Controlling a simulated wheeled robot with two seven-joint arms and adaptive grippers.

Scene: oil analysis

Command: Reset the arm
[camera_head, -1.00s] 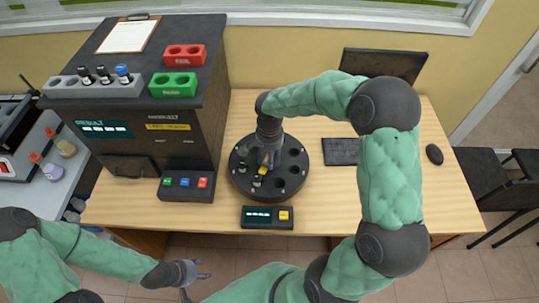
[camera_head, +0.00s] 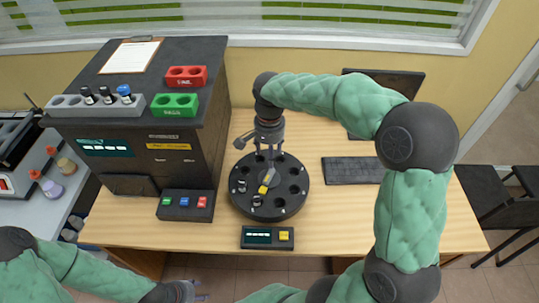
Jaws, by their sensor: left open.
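My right gripper (camera_head: 268,158) hangs over the back of the round black carousel (camera_head: 236,205), above its top. Its small fingers point down, and I cannot tell whether they are open or shut. A yellow-marked item (camera_head: 265,188) and small dark-and-white items sit on the carousel near its middle and front left. My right arm (camera_head: 410,215) arches in from the bottom right. My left gripper (camera_head: 190,291) is low at the bottom edge, in front of the table and away from everything on it. It is open and partly cut off.
A black analyser box (camera_head: 150,165) stands at the left, with vials in a grey rack (camera_head: 75,107), a red rack (camera_head: 186,76) and a green rack (camera_head: 175,105). Button panels stand in front. A keyboard (camera_head: 352,170) and monitor (camera_head: 400,82) are near my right arm.

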